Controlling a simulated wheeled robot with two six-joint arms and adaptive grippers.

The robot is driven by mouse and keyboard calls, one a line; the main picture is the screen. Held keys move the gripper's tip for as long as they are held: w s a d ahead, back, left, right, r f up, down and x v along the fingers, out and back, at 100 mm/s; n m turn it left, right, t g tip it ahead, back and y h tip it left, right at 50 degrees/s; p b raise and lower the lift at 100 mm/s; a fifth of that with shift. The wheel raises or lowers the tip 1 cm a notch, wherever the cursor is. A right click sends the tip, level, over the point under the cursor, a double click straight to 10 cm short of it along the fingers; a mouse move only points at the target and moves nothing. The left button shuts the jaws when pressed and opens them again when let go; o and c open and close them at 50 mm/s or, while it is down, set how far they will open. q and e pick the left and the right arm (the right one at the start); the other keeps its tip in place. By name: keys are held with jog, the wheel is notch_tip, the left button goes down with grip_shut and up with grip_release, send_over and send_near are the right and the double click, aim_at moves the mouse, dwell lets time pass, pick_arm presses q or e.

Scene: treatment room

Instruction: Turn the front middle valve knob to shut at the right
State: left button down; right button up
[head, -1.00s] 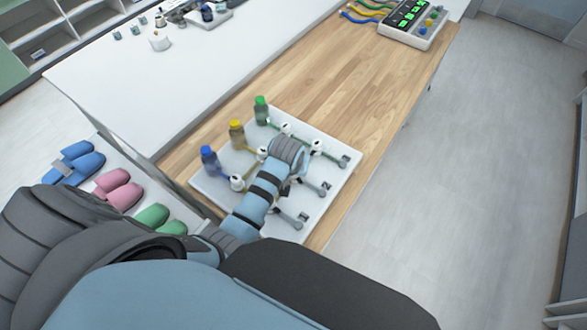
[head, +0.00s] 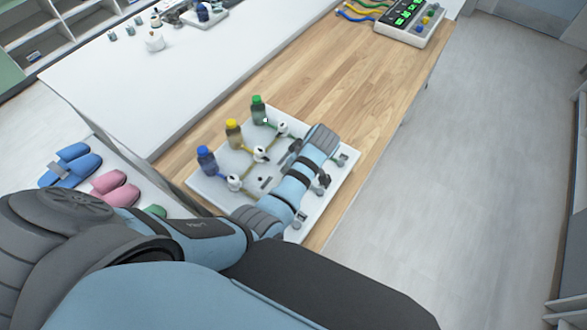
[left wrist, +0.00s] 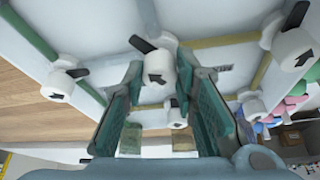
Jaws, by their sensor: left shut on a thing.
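A white valve board (head: 210,192) lies on the wooden counter. White valve knobs show on its back row, such as the back middle knob (head: 260,153); the front knobs are mostly hidden under my left arm. In the left wrist view, my left gripper (left wrist: 163,82) has its teal fingers closed on either side of a white valve knob (left wrist: 157,67) with a black arrow and a black lever pointing up-left. It appears to be the front middle one. Other white knobs (left wrist: 60,85) (left wrist: 294,48) stand around it. My right gripper is not in view.
A control box (head: 408,18) with green displays is at the counter's far end. Bare wood (head: 340,80) lies between. Slippers (head: 72,165) are at the left.

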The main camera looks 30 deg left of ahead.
pick_arm(q)
jog(key=n+g+b, duration=0.1)
jog(key=n, duration=0.2)
jog(key=shift+w+f, duration=0.1)
jog(key=shift+f, duration=0.05)
jog(key=n+g+b, duration=0.1)
jog(key=n+b, duration=0.1)
jog(key=shift+n, duration=0.3)
jog(key=n+g+b, duration=0.1)
jog(key=n+b, duration=0.1)
jog(key=n, duration=0.1)
jog(key=shift+w, duration=0.15)
jog(key=shift+n+g+b, duration=0.7)
jog(key=shift+n+b, duration=0.25)
jog(key=shift+n, duration=0.45)
jog(key=shift+h, duration=0.3)
jog(key=c, duration=1.3)
grip_release()
jog(key=shift+a, duration=0.1)
